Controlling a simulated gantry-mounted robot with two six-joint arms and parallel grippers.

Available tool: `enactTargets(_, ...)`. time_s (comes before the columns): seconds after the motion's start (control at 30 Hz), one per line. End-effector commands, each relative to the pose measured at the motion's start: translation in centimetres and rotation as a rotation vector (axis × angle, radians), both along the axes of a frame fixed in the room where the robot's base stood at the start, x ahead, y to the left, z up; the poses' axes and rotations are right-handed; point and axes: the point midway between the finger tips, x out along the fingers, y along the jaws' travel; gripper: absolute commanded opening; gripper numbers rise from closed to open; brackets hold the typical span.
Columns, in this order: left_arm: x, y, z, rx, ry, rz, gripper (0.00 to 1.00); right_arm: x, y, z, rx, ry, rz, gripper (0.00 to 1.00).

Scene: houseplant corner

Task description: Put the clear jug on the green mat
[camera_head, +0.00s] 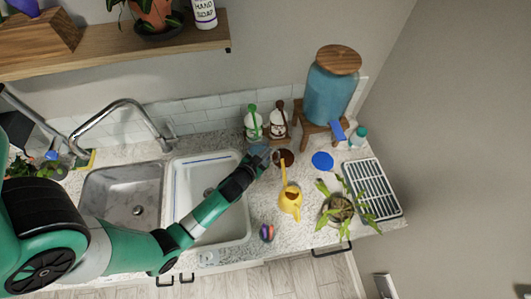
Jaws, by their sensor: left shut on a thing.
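My left gripper (264,158) is shut at the back of the counter, just behind the right sink basin. A small, pale bluish see-through thing (257,150) shows at its fingertips; it looks like the clear jug, but it is mostly hidden by the gripper. A yellow-green edge (91,158) shows behind the left sink basin; it may be the green mat, and my arm and some plants hide most of that area. My right gripper is not in view.
Two spray bottles (265,124) stand behind my gripper. A brown saucer (285,159), a blue disc (322,161), a yellow watering can (290,202), a potted plant (340,210) and a rack (373,188) are to its right. The faucet (118,105) rises behind the basins.

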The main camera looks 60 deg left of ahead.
Motion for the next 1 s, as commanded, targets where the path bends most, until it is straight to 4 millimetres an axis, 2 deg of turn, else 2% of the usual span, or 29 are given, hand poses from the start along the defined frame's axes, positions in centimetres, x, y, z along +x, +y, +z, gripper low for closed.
enactTargets(0.17, 0.0, 0.0, 0.0, 0.0, -0.001, 0.001, 0.0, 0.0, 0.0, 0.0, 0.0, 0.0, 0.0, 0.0)
enactTargets(0.2, -0.1, 0.0, -0.1, -0.003, 0.003, 0.001, 0.12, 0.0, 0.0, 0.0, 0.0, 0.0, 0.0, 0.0)
enactTargets(0.33, -0.1, 0.0, -0.1, -0.002, 0.002, 0.001, 0.35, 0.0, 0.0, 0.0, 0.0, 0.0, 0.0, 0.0)
enactTargets(0.37, -0.1, 0.0, -0.1, -0.002, 0.002, 0.001, 0.37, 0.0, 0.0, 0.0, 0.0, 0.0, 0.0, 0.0)
enactTargets(0.73, -0.6, -0.4, 0.2, -0.002, 0.002, 0.001, 0.37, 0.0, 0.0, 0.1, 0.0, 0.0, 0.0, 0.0)
enactTargets(0.87, -2.2, -1.5, 1.1, -0.001, 0.002, 0.0, 0.37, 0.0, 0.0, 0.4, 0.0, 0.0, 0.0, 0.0)
enactTargets(1.0, -4.8, -3.4, 2.3, -0.002, 0.003, -0.001, 0.37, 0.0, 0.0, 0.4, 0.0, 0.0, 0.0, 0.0)
